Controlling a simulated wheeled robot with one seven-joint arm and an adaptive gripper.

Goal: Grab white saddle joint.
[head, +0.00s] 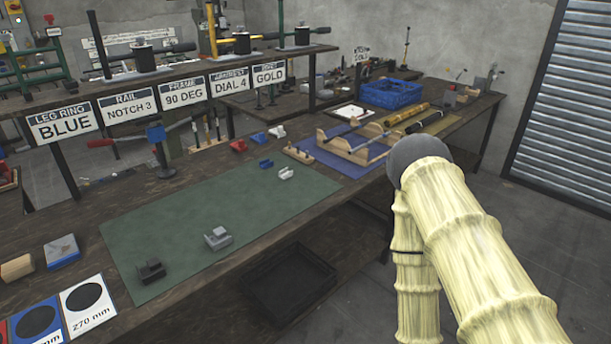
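A small white saddle-shaped joint (286,173) sits near the far right corner of the green mat (185,225). A second small white piece (277,131) lies farther back on the bench; its exact shape is too small to tell. A light grey joint (218,239) and a black joint (150,270) sit on the mat's nearer part. A blue joint (265,164) lies just behind the first white one. My arm, in a pale yellow sleeve, shows at the right; my gripper is not in view.
Red (238,146) and blue (258,138) pieces lie behind the mat. A wooden jig with rods (355,140) stands on a blue mat to the right, near a blue crate (391,94). A signed shelf (180,75) overhangs the back. The mat's middle is clear.

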